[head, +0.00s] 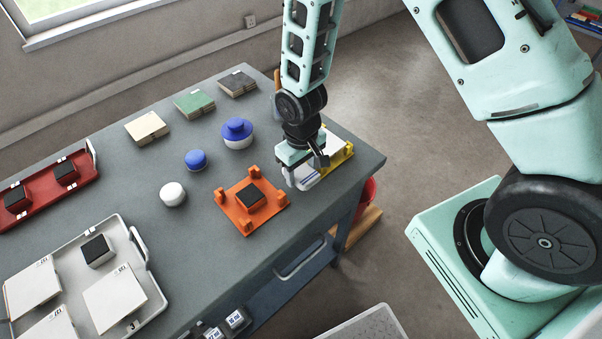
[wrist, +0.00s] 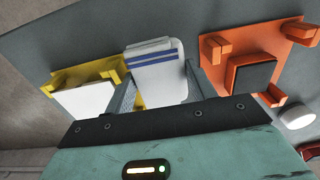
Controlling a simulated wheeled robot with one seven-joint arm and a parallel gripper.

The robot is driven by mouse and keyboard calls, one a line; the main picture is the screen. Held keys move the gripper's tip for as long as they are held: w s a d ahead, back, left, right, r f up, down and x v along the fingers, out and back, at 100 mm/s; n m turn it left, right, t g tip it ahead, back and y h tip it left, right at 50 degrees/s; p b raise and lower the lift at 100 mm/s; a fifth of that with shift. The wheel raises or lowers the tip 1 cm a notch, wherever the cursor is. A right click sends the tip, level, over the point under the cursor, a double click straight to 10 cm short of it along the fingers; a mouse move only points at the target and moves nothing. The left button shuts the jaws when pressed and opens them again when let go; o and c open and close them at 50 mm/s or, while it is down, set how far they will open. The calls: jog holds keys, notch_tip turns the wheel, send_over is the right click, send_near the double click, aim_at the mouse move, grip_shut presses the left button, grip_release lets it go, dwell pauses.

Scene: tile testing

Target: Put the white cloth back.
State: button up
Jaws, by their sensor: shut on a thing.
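The white cloth (wrist: 158,62) has blue stripes and sits between the fingers of my gripper (wrist: 160,86) in the wrist view. In the head view my gripper (head: 304,161) points down at the right part of the table, shut on the cloth (head: 302,181). Most of the cloth is hidden behind the gripper there. The cloth lies between the orange fixture (head: 230,205) and the yellow holder (head: 347,154). I cannot tell whether it is touching the table.
The orange fixture holds a dark-topped block (head: 251,198). The yellow holder carries a white tile (wrist: 88,98). Blue-lidded containers (head: 237,130), a white round pot (head: 172,194) and tile stacks (head: 194,103) stand further left. A white tray (head: 150,290) with tiles is at the front left.

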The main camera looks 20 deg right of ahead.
jog(key=shift+f, duration=1.35)
jog(key=shift+f, duration=0.15)
jog(key=o, duration=0.8)
